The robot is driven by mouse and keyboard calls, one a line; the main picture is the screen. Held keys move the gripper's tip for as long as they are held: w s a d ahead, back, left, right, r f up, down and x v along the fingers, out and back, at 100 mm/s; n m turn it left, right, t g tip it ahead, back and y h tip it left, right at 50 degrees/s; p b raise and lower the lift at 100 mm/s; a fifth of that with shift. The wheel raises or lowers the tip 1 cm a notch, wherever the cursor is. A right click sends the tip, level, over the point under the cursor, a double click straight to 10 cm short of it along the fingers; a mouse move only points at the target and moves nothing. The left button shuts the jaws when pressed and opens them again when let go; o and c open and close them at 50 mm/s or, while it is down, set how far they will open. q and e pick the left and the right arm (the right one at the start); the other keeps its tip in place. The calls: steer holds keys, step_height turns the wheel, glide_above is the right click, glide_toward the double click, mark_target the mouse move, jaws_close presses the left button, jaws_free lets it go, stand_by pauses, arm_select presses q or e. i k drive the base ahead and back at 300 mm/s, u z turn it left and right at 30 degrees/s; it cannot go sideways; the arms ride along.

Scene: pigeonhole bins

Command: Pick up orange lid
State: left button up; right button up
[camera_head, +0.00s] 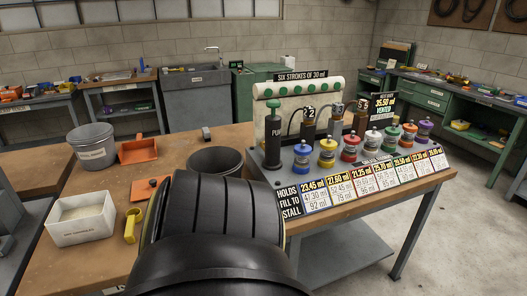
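A row of small jars with coloured lids stands on the dispenser stand (272,178) at the right half of the near bench. The orange lid (410,128) is near the right end of the row, between a green-lidded jar (391,137) and a purple-lidded jar (424,129). It appears to sit on its jar; the detail is too small to be sure. A large black ribbed part of my own body fills the bottom middle and hides part of the bench. No fingertips of either gripper show.
Blue (303,152), yellow (327,150) and red (351,145) lidded jars stand left of the orange one. A grey bucket (92,147), orange dustpan (138,151) and white bin (82,219) are on the left.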

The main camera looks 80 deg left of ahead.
mark_target(142, 190)
steer(key=u, duration=1.95)
